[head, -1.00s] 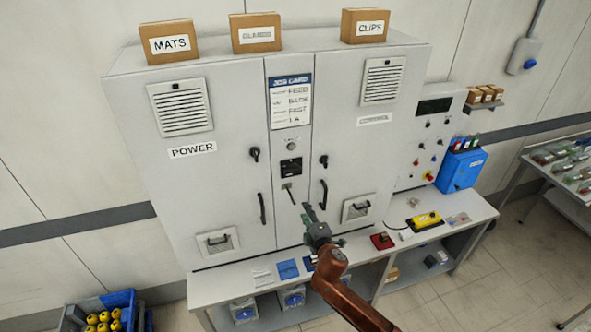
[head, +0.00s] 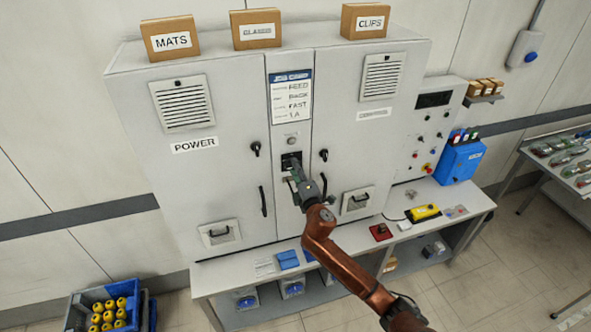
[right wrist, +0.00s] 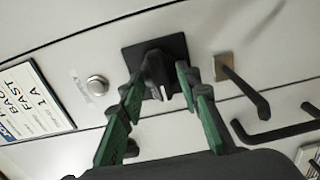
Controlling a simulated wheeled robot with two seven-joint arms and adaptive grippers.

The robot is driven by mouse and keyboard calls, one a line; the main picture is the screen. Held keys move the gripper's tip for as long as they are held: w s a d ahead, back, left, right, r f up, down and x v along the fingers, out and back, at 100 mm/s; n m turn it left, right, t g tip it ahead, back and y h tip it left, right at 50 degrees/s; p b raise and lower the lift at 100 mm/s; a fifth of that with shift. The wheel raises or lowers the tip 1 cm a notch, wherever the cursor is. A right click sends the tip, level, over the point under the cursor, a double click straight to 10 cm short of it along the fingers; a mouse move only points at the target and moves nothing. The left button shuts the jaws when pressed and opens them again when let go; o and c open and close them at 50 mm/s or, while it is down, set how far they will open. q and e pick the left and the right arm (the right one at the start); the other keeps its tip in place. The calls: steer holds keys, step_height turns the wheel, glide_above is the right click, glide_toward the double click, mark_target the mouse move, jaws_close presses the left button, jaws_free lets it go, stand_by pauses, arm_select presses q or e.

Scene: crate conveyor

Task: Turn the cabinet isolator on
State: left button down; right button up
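The cabinet isolator (head: 290,157) is a black square plate with a rotary knob on the narrow middle panel of the grey cabinet. My right gripper (head: 294,170) is at it and covers its lower part in the head view. In the right wrist view the black plate (right wrist: 158,55) and the knob (right wrist: 156,78) show clearly. The green fingers of the right gripper (right wrist: 160,82) stand apart, one on each side of the knob, with gaps visible. Whether the tips touch it I cannot tell. My left gripper is out of view.
A round button (right wrist: 97,86) sits beside the isolator, and a job card (head: 291,97) hangs above. A bent black handle on a metal base (right wrist: 223,68) is close by the fingers. Door handles (head: 263,201) stick out. A bench shelf (head: 225,278) runs below the cabinet.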

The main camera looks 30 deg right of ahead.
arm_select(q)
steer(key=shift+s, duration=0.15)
arm_select(e)
steer(key=shift+c, duration=0.4)
steer(key=c, duration=0.3)
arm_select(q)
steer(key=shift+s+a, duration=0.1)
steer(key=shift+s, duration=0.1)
arm_select(e)
jaws_close()
steer(key=shift+m, duration=0.4)
arm_select(q)
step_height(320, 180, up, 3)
steer(key=p, duration=0.3)
arm_select(e)
steer(key=m, duration=1.6)
steer(key=shift+f+m, duration=0.15)
steer(key=shift+m, duration=0.25)
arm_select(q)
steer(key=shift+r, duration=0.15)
arm_select(e)
steer(key=shift+m, duration=0.3)
